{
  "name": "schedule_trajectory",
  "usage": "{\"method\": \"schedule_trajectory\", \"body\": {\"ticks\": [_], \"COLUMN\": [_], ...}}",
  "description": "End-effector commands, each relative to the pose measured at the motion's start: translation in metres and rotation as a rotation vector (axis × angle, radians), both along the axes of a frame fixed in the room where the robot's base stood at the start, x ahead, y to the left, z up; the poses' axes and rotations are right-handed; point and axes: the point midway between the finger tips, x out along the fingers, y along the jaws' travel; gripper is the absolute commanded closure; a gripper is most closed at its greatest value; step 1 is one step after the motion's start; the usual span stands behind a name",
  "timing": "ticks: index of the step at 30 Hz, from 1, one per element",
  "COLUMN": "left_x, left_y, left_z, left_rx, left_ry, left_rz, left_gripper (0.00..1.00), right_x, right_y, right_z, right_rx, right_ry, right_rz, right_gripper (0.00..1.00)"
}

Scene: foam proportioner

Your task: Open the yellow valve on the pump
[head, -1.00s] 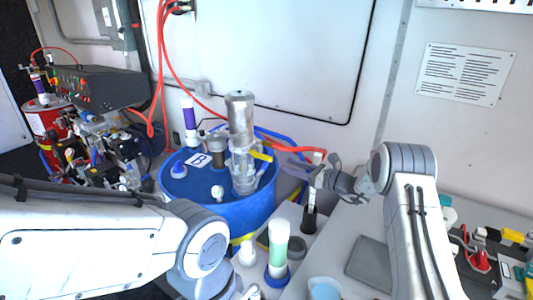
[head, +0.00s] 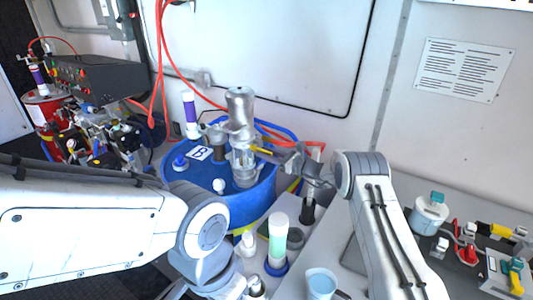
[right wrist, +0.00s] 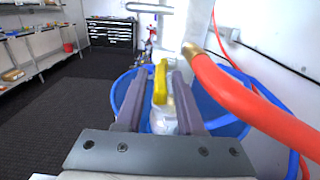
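The pump (head: 240,112) is a silver cylinder with a clear lower body, standing upright on the blue drum (head: 235,208). Its yellow valve (head: 261,150) is a short handle sticking out to the right. My right gripper (head: 278,152) is at the handle, coming from the right. In the right wrist view the yellow valve handle (right wrist: 160,82) lies between the two fingers of my right gripper (right wrist: 156,90), with narrow gaps beside it, so the fingers look open around it. My left arm crosses the lower left; its gripper does not show clearly in the head view.
A red hose (right wrist: 255,105) with a brass end passes close to the right of the fingers. A purple-labelled tube (head: 190,112) stands on the drum. A green-filled tube (head: 278,240) and a cup (head: 321,284) stand on the bench in front. The wall is close behind.

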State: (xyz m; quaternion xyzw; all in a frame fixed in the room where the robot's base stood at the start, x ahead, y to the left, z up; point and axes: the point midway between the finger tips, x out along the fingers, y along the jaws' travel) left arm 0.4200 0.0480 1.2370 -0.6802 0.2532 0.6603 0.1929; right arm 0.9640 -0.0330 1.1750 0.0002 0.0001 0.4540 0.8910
Motion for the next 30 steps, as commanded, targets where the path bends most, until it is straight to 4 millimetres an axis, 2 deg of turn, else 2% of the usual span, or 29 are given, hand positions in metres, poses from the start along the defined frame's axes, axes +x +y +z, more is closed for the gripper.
{"method": "schedule_trajectory", "body": {"ticks": [1,2,3,30], "left_x": [0.0000,0.0000,0.0000,0.0000], "left_y": [0.0000,0.0000,0.0000,0.0000], "left_z": [0.0000,0.0000,0.0000,0.0000], "left_rx": [0.000,0.000,0.000,0.000], "left_ry": [0.000,0.000,0.000,0.000], "left_rz": [0.000,0.000,0.000,0.000], "left_gripper": [0.50,0.50,0.50,0.50], "right_x": [0.0000,-0.0001,-0.0001,-0.0006], "right_y": [-0.0004,-0.0004,-0.0005,-0.0009], "right_z": [0.0002,0.0001,0.0002,-0.0002], "right_rx": [0.000,0.000,0.000,0.000], "right_ry": [0.000,0.000,0.000,0.000], "right_rz": [0.000,0.000,0.000,0.001], "right_gripper": [0.87,0.98,1.00,1.00]}}
